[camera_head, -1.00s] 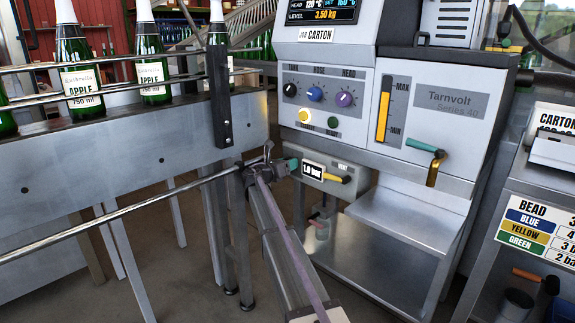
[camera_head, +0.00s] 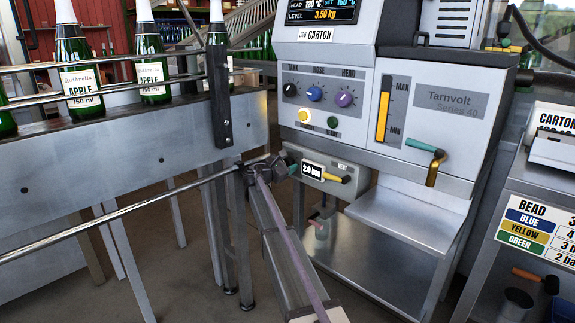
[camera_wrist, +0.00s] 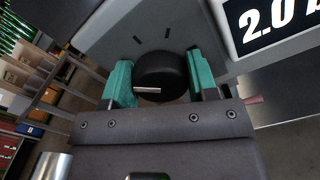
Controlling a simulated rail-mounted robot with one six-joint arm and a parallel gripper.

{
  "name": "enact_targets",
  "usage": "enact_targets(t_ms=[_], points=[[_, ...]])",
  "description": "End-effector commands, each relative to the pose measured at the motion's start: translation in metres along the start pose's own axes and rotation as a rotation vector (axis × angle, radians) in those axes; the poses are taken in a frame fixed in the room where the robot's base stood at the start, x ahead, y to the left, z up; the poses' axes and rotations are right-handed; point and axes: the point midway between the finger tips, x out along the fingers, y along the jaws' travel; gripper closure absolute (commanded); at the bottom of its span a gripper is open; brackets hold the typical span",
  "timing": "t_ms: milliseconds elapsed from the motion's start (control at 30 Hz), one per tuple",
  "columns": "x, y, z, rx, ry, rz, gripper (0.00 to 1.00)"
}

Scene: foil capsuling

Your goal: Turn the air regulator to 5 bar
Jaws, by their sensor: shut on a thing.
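The air regulator's black round knob (camera_wrist: 162,76) sits between the teal fingers of my gripper (camera_wrist: 160,84) in the wrist view. The fingers are shut on its sides. A pale pointer mark shows on the knob, and short dark ticks are on the grey panel above it. The pressure display (camera_head: 313,171) beside the knob reads 2.0 bar; its edge also shows in the wrist view (camera_wrist: 275,22). In the head view my gripper (camera_head: 290,164) is at the left end of the regulator panel, and it hides the knob there.
A yellow vent lever (camera_head: 334,178) is right of the display. A metal shelf (camera_head: 405,215) juts out below right. The conveyor's rail (camera_head: 120,215) and side plate (camera_head: 120,165) are left of my arm. A bead chart (camera_head: 535,228) stands at the far right.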

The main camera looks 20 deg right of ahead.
Motion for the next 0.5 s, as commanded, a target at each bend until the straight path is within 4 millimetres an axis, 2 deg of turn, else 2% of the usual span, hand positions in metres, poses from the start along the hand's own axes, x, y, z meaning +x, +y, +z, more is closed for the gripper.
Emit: enact_targets(t_ms=[500], points=[[-0.0003, -0.0016, -0.0006, 0.489, 0.001, 0.000, 0.70]])
